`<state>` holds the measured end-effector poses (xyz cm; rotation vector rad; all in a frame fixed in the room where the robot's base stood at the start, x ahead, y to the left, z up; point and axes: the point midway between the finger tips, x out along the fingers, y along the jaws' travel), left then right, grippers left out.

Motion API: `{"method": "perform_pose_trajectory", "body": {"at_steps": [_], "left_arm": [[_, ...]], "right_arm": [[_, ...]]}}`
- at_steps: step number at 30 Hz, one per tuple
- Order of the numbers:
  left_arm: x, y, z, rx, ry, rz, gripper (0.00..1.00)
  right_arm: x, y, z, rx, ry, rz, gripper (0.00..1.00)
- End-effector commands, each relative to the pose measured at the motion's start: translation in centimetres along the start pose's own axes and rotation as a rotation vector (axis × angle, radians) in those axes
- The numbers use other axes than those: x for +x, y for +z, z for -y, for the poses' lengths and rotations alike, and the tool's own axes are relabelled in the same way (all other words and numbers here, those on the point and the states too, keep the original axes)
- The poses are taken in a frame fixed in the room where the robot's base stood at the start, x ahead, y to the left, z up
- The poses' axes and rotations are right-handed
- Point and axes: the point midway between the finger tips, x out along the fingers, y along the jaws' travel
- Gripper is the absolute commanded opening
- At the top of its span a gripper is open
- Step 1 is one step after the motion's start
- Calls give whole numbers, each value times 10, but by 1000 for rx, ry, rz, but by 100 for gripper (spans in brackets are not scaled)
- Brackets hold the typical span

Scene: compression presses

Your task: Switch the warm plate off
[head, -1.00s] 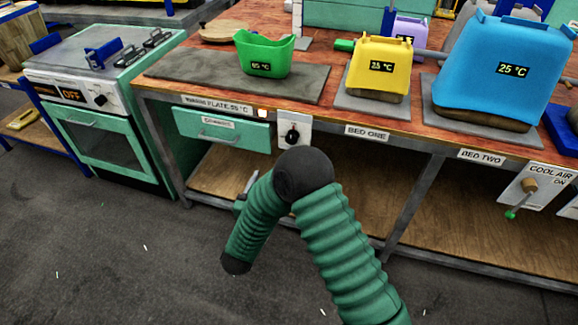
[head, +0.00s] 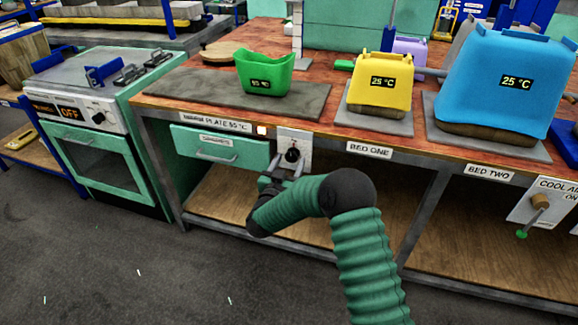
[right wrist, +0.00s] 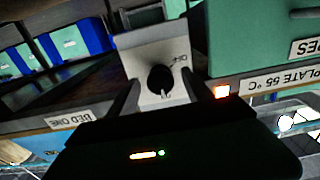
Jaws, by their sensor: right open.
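The warm plate (head: 190,96) is a flat grey slab at the left of the workbench. Its label (head: 214,122) is on the bench front, with a lit orange lamp (head: 262,130) beside it. Its black knob (head: 292,155) sits on a pale panel, and also shows in the right wrist view (right wrist: 160,79). That view is upside down; the knob's white mark points away from the upside-down OFF lettering. My right gripper (head: 285,176) is open, its fingers (right wrist: 161,90) on either side of the knob; contact cannot be told. My left gripper is not in view.
A green bin (head: 266,75) stands on the warm plate. Yellow (head: 380,85) and blue (head: 503,75) covers stand to the right. A teal drawer (head: 218,147) is left of the knob panel. A cooker (head: 100,140) stands at the left.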

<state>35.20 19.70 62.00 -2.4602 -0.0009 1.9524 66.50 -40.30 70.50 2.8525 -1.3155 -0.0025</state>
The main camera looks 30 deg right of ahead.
Motion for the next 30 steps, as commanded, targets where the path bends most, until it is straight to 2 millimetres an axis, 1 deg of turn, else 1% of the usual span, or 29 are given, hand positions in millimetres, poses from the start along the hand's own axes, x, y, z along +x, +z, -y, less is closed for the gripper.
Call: {"method": "perform_pose_trajectory", "body": {"at_steps": [6,7,20,26,30], "left_arm": [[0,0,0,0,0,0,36],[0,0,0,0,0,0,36],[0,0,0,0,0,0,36],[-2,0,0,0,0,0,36],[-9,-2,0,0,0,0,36]], "right_arm": [[1,0,0,0,-1,0,59],[1,0,0,0,-1,0,56],[0,0,1,0,-1,0,0],[0,-1,1,-7,-1,0,0],[0,-3,2,-38,-3,0,0]]}}
